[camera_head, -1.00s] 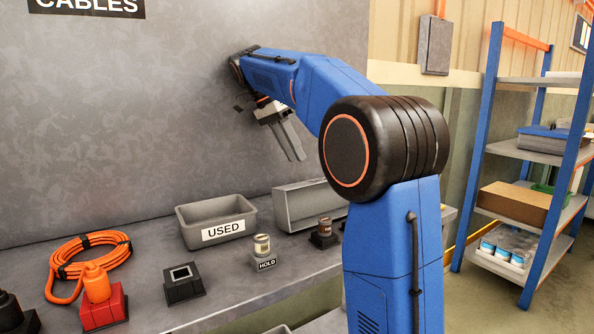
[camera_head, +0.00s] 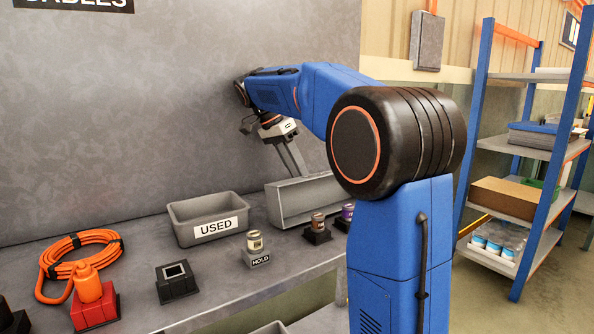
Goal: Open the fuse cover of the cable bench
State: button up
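A long grey box-shaped housing (camera_head: 318,199) stands at the back of the bench, right of the middle. It may be the fuse cover; I cannot tell its hinge or handle. In front of it, a brown-topped fuse (camera_head: 318,222) and a purple one (camera_head: 347,211) stand in black sockets. My gripper (camera_head: 297,170) points down at the housing's top left part, its fingers seen edge-on. I cannot tell whether they touch the housing or whether they are apart. My arm hides the housing's right end.
A grey bin marked USED (camera_head: 190,215) stands left of the housing. A fuse (camera_head: 255,241) sits on a HOLD block. An empty black socket (camera_head: 176,281), a red block with orange plug (camera_head: 94,305) and a coiled orange cable (camera_head: 62,262) lie left. A shelf (camera_head: 520,145) stands right.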

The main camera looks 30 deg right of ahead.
grip_shut()
jog(key=shift+s+r, duration=0.1)
jog(key=shift+s+r+m+t, duration=0.3)
jog(key=shift+s+r+t, duration=0.85)
jog(key=shift+r, duration=0.2)
grip_release()
jog(key=v, duration=1.7)
jog(key=shift+r, duration=0.25)
